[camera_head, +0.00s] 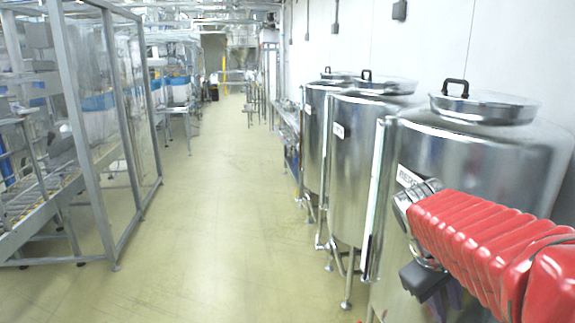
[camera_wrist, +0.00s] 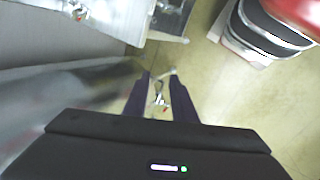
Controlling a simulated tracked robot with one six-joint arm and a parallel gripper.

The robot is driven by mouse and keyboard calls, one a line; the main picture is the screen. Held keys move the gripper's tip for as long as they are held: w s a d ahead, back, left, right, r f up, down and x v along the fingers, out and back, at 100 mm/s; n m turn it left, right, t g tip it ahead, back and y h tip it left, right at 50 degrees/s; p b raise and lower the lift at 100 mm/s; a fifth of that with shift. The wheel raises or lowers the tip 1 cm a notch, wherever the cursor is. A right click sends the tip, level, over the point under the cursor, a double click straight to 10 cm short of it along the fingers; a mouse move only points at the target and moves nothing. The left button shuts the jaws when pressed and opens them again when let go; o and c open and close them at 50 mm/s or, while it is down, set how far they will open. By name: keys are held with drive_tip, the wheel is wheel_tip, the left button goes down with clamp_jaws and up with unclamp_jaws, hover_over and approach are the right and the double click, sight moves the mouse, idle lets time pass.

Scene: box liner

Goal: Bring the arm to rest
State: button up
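My arm shows in the head view as a red ribbed sleeve (camera_head: 490,240) reaching in from the right edge, in front of the nearest steel tank. A dark part of my arm's end hangs below the sleeve's left end; its fingers cannot be made out there. In the wrist view my gripper (camera_wrist: 160,75) has two dark fingers standing apart, with floor showing between them. Small metal and red bits (camera_wrist: 160,100) show in that gap, seemingly below, and nothing appears gripped.
Steel tanks (camera_head: 345,165) with lids stand along the right wall, the nearest close to my arm. A framed clear enclosure (camera_head: 115,130) with a conveyor is on the left. The floor aisle (camera_head: 215,210) between is open. The wrist view shows metal surfaces (camera_wrist: 110,20) at upper left.

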drive_tip(key=s+a+f+m+t+y, duration=0.1)
drive_tip(key=s+a+m+t+y, duration=0.1)
drive_tip(key=s+a, duration=0.3)
drive_tip(key=s+a+f+m+t+y, duration=0.1)
drive_tip(key=s+a+t+y, duration=0.1)
drive_tip(key=s+a, duration=0.4)
drive_tip(key=a+y, duration=0.1)
drive_tip(key=a, duration=0.3)
drive_tip(key=shift+s+a+f+m+t, duration=0.15)
drive_tip(key=shift+a+f+m+t, duration=0.15)
drive_tip(key=shift+a+f+m, duration=0.1)
